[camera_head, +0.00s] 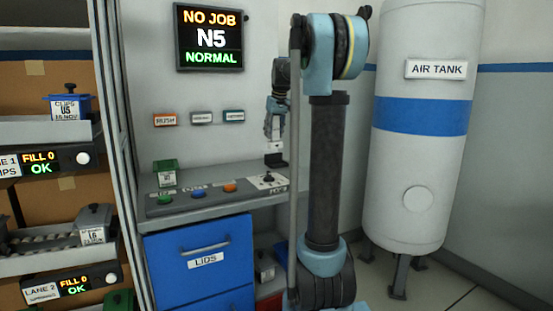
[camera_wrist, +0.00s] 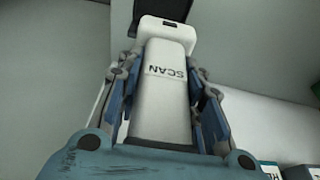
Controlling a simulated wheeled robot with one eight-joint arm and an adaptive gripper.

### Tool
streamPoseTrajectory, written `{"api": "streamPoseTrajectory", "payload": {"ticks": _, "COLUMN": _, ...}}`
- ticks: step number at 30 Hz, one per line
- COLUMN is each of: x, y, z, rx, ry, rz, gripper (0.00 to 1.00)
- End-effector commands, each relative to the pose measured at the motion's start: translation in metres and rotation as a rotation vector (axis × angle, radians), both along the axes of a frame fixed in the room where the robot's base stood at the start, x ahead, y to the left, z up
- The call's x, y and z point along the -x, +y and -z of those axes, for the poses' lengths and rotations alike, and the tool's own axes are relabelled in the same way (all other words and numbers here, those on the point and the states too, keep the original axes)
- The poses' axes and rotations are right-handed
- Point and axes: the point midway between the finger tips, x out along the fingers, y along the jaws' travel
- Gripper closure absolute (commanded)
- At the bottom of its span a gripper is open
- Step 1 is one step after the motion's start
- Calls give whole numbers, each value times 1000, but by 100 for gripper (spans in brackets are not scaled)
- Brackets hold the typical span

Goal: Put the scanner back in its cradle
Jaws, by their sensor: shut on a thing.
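The scanner is a white device marked SCAN (camera_wrist: 165,90). In the wrist view it lies between the blue fingers of my gripper (camera_wrist: 163,72), which is shut on it. Its wider white head is at the far end. In the head view my gripper (camera_head: 272,130) points down above the back of the console, with a pale bit of the scanner (camera_head: 273,147) below the fingers. A small black holder, seemingly the cradle (camera_head: 275,160), is just below it. I cannot tell whether they touch. A dark piece (camera_wrist: 170,10) lies beyond the scanner's head in the wrist view.
The console (camera_head: 210,198) has several coloured buttons and a joystick (camera_head: 268,179) near the holder. A green bin (camera_head: 165,174) stands at its left. Blue drawers (camera_head: 205,265) are below, the air tank (camera_head: 425,160) at right, and lane racks (camera_head: 45,133) at left.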

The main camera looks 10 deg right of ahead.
Motion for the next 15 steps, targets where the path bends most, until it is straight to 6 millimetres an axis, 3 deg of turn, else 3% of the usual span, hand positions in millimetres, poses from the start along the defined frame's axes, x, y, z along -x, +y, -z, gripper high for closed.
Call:
{"api": "streamPoseTrajectory", "payload": {"ticks": 6, "x": 0, "y": -14, "z": 32, "rx": 0, "ry": 0, "rz": 17, "gripper": 96}}
{"api": "streamPoseTrajectory", "payload": {"ticks": 15, "x": 0, "y": -18, "z": 55, "rx": 0, "ry": 1, "rz": 21, "gripper": 96}}
